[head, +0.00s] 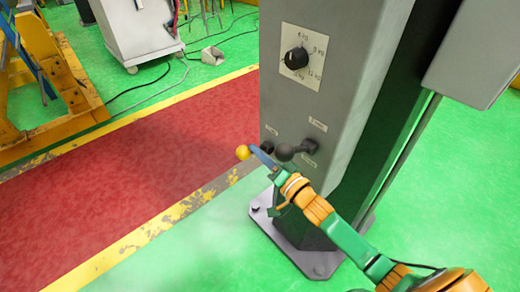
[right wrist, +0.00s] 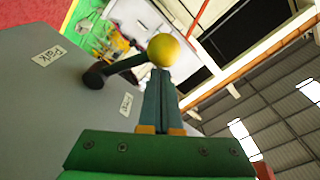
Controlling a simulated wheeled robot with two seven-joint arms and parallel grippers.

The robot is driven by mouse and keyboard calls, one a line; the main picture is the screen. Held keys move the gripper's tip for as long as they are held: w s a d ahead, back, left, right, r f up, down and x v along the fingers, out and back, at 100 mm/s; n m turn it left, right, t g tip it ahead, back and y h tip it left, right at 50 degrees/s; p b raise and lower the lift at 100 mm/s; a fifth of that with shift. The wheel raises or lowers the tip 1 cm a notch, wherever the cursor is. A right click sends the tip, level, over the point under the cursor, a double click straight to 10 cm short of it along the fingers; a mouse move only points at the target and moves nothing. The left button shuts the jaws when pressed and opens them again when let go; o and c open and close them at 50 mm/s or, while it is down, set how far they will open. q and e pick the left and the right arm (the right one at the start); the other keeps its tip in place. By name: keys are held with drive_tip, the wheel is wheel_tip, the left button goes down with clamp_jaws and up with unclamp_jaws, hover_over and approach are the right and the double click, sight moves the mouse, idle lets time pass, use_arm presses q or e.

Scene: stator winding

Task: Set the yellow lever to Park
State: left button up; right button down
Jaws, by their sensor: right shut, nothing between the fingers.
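The yellow lever (head: 242,152) shows in the head view as a yellow ball at the left side of the grey column; its shaft is mostly hidden there. In the right wrist view the yellow ball (right wrist: 164,50) sits on a dark shaft running left to a black pivot on a grey panel. A "Park" label (right wrist: 48,55) lies beyond the pivot; another label (right wrist: 126,103), hard to read, lies below the shaft. My right gripper (head: 258,155) is shut and empty, its fingertips right by the ball; I cannot tell whether they touch. My left gripper is out of view.
A second lever with a black knob (head: 284,152) stands close behind my right gripper. A black dial (head: 296,58) with weight marks is higher on the grey column (head: 285,105). The red walkway (head: 130,140) to the left is clear.

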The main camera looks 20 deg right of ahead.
drive_tip(key=shift+f, duration=0.15)
wheel_tip(320, 180, down, 7)
drive_tip(key=a+n+y+b, duration=0.1)
drive_tip(key=n+b, duration=0.3)
drive_tip(key=n, duration=0.5)
drive_tip(key=shift+s+a+n, duration=0.3)
drive_tip(key=shift+s+a, duration=0.05)
drive_tip(key=shift+a, duration=0.1)
drive_tip(key=shift+f, duration=0.15)
